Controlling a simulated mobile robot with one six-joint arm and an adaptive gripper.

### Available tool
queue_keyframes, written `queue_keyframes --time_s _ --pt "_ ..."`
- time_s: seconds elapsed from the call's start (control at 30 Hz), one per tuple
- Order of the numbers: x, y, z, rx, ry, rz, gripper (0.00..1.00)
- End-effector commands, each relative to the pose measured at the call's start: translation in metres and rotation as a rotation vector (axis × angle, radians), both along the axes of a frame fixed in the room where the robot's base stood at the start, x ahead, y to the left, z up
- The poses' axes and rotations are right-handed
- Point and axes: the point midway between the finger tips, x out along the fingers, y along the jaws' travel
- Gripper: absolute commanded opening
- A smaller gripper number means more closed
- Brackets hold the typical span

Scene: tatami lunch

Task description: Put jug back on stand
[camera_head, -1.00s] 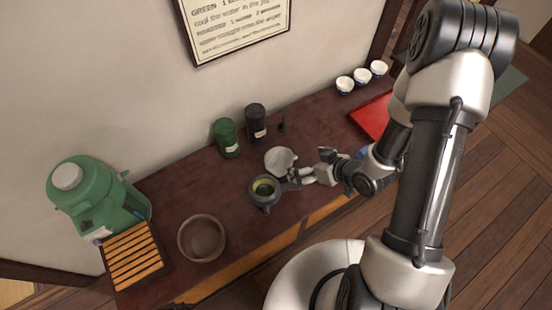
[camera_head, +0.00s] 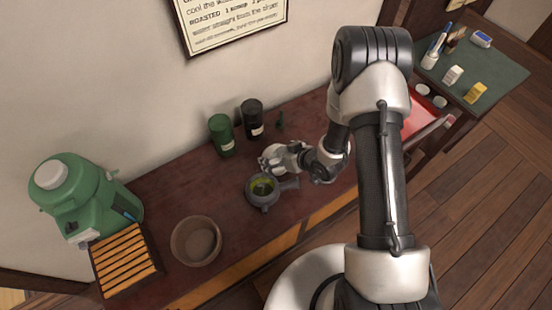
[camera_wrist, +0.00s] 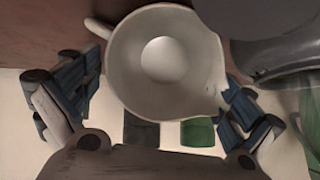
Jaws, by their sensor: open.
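A white jug (camera_wrist: 130,55) fills the upper middle of the wrist view, seen from above into its pale inside, with its spout toward the lower right. In the head view the jug (camera_head: 272,157) is small and partly hidden by my gripper (camera_head: 289,156). In the wrist view my gripper (camera_wrist: 160,88) is open, with one finger on each side of the jug; I cannot tell whether either finger touches it. I cannot pick out the stand for certain; it may be hidden under the jug.
A dark teapot (camera_head: 257,197) with green contents stands close in front of the jug. A brown bowl (camera_head: 180,243), slatted wooden tray (camera_head: 125,262) and green dispenser (camera_head: 70,195) are left. Green (camera_head: 221,136) and black (camera_head: 252,119) canisters stand behind. A red tray (camera_head: 420,115) is right.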

Motion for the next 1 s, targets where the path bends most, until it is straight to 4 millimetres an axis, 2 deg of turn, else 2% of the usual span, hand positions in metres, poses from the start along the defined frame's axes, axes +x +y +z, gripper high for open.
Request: queue_keyframes --time_s 0.3,1.0 --pt "0.0035 0.0032 -0.0036 0.0 0.0 -0.001 0.99" --pt "0.0037 0.0031 -0.0033 0.001 -0.001 -0.002 0.53"
